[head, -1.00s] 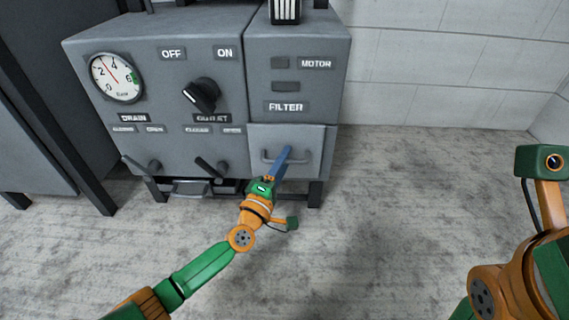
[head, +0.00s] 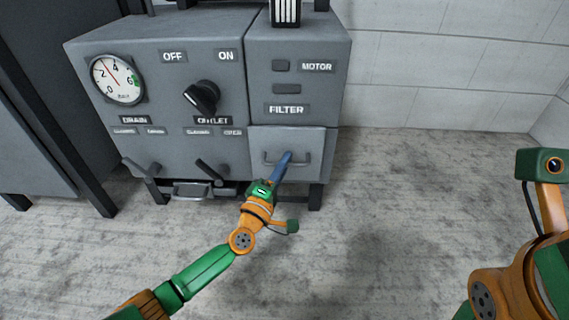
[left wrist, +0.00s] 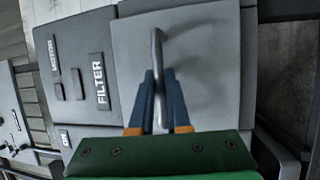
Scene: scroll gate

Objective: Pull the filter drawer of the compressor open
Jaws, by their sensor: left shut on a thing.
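The compressor (head: 160,75) is a grey cabinet with a gauge and a black knob. Its filter drawer (head: 318,143) is at the lower right, under the FILTER label (head: 286,110). The drawer front looks flush with the cabinet. A bar handle (head: 303,158) crosses the drawer front and also shows in the left wrist view (left wrist: 157,42). My left gripper (head: 287,156) has its blue fingers on either side of the handle bar, shut on it; the left wrist view shows the fingers (left wrist: 160,76) too. My right gripper is out of view; only part of my right arm shows at the right.
Drain and outlet levers (head: 210,172) stick out at the cabinet's lower left. A dark frame (head: 50,140) stands at the far left. The floor (head: 400,210) in front and to the right is clear, up to a pale block wall (head: 440,70).

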